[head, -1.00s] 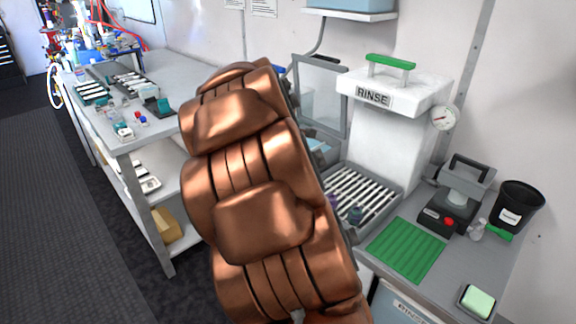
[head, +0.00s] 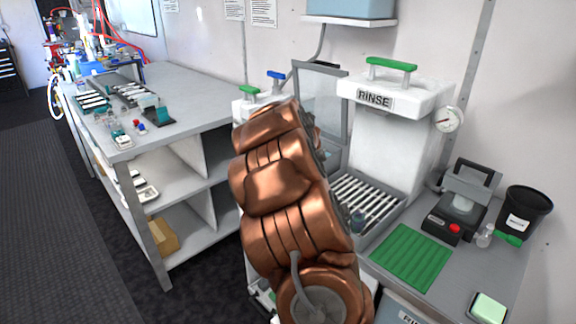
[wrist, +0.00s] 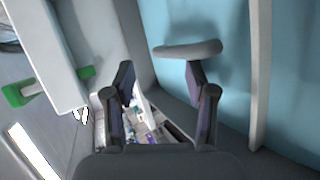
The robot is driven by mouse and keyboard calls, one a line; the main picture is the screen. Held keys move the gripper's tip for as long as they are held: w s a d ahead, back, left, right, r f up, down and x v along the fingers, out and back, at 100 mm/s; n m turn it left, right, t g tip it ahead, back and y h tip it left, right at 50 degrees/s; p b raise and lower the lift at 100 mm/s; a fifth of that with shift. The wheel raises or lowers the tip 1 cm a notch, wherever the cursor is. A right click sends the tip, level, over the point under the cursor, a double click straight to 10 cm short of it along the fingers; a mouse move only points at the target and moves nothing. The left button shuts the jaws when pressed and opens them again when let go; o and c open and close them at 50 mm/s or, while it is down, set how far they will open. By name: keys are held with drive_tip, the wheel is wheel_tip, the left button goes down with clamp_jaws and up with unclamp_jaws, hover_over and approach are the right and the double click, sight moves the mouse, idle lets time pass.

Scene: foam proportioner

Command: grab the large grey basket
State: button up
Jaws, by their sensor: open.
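My gripper (wrist: 160,78) is open in the wrist view, with its two dark fingers apart and nothing seen held between them. A rounded grey bar (wrist: 187,48) lies just beyond the fingertips, nearer the right finger; I cannot tell whether it belongs to the large grey basket. I cannot pick out the basket with certainty in either view. In the head view my copper-coloured arm hides my gripper and part of the area behind it.
A white RINSE unit (head: 395,92) with a green handle stands over a slatted tray (head: 365,200). A green mat (head: 411,257) and black bucket (head: 524,213) are on the right counter. A grey workbench (head: 190,90) with shelves stands left. Light-blue surface (wrist: 215,90) fills the wrist view's right.

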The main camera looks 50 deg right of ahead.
drive_tip(key=shift+p+x, duration=0.4)
drive_tip(key=shift+x, duration=2.25)
drive_tip(key=shift+s+f, duration=0.1)
drive_tip(key=shift+c, duration=0.2)
drive_tip(key=shift+a, duration=0.1)
clamp_jaws()
